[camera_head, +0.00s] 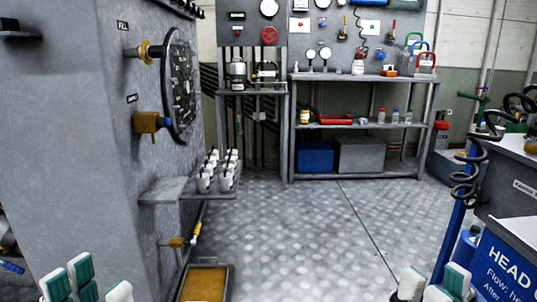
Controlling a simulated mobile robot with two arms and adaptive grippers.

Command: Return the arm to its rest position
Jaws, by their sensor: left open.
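My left gripper (92,282) is at the bottom left edge of the head view. Its white and teal fingers stand apart, and I see nothing between them. My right gripper (432,284) is at the bottom edge, right of the middle. No held thing shows at either gripper. Both arms behind the fingertips are out of the picture.
A grey machine wall (80,130) stands at left, with a small shelf (165,190) of white cups. A tray (205,284) of amber liquid lies below. A shelving bench (350,125) stands behind. A blue sign (510,265) is at right. The middle floor is clear.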

